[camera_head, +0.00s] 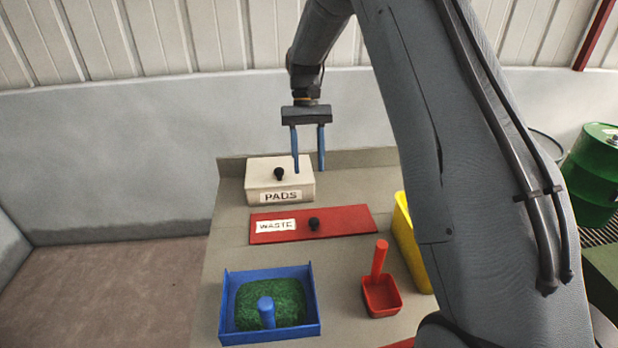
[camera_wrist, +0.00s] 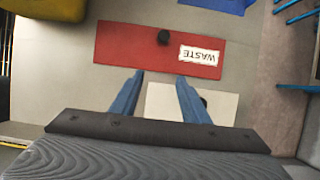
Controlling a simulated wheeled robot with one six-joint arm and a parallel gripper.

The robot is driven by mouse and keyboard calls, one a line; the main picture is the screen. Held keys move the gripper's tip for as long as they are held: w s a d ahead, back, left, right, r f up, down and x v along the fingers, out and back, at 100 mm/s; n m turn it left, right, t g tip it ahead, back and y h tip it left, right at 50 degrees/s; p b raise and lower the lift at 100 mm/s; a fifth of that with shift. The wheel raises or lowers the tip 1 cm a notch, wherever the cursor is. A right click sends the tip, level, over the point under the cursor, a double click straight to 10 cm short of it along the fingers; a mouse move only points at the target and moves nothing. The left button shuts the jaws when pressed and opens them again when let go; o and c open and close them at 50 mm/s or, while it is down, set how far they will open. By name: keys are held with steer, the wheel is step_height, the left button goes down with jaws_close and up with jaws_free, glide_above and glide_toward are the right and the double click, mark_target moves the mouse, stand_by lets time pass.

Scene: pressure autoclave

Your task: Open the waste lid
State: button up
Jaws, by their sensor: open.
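The waste lid is a flat red panel (camera_head: 347,221) with a white WASTE label and a black knob (camera_head: 314,224); it lies flat in the grey bench top. In the wrist view the red lid (camera_wrist: 118,45) and its black knob (camera_wrist: 163,37) show ahead of my fingers. My gripper (camera_head: 309,170) is open and empty, pointing down above the bench near the cream PADS box. In the wrist view the gripper (camera_wrist: 158,75) shows two blue fingers apart, with nothing between them but the bench and part of the box.
The cream PADS box (camera_head: 260,183) with a black knob stands behind the lid. A blue tray (camera_head: 227,312) of green material and a red scoop (camera_head: 381,295) are in front. A yellow container (camera_head: 409,240) is at right. A green drum (camera_head: 598,165) stands farther right.

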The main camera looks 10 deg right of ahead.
steer(key=shift+v, duration=1.1)
steer(key=shift+s, duration=0.1)
steer(key=s+d+t, duration=0.1)
steer(key=s+t, duration=0.1)
steer(key=s, duration=1)
steer(key=shift+d+n+t, duration=0.2)
steer(key=shift+n+t, duration=0.2)
steer(key=s+f+t, duration=0.1)
steer(key=s, duration=0.8)
steer(key=s+d+f+t, duration=0.1)
steer(key=s, duration=0.4)
steer(key=shift+s+f+n+t+h, duration=0.25)
steer(key=shift+f+n+t+h, duration=0.05)
steer(key=shift+c, duration=0.2)
steer(key=m+b, duration=0.3)
steer(key=m, duration=0.7)
glide_above(314, 220)
steer(key=shift+f+g, duration=0.4)
steer(key=shift+f, duration=0.1)
steer(key=shift+f+p, duration=0.7)
steer(key=shift+f, duration=3.2)
jaws_close()
